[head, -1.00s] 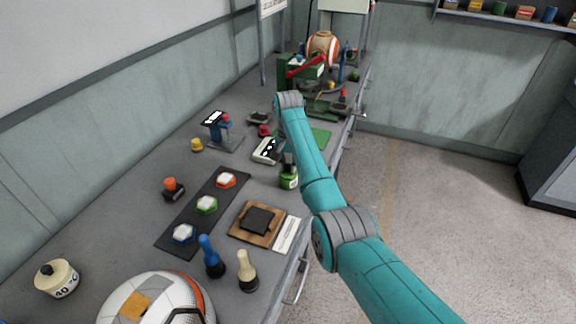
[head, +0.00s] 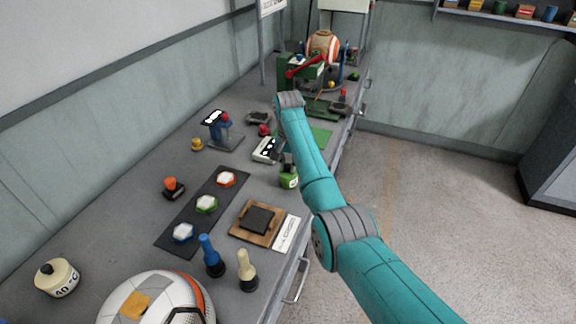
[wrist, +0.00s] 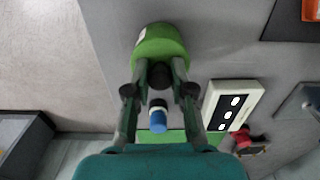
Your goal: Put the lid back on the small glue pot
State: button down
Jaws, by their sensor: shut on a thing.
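The small glue pot (head: 288,180) is green and stands upright on the bench, right of the middle in the head view. In the wrist view its green body (wrist: 160,44) is at the top, just beyond my fingertips. My gripper (wrist: 160,72) is shut on a dark round piece, which looks like the lid (wrist: 160,76), at the pot's near side in that view. I cannot tell whether the lid touches the pot or is seated on it. In the head view my arm hides most of the gripper.
A wooden tray with a black pad (head: 240,233) and a dark strip with coloured hexagons (head: 215,189) lie in front. A green press (head: 288,73) stands behind. A blue-and-white piece (wrist: 158,116) shows between my fingers.

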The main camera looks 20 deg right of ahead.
jog(key=shift+c, duration=2.2)
grip_release()
jog(key=shift+r, duration=3.5)
grip_shut()
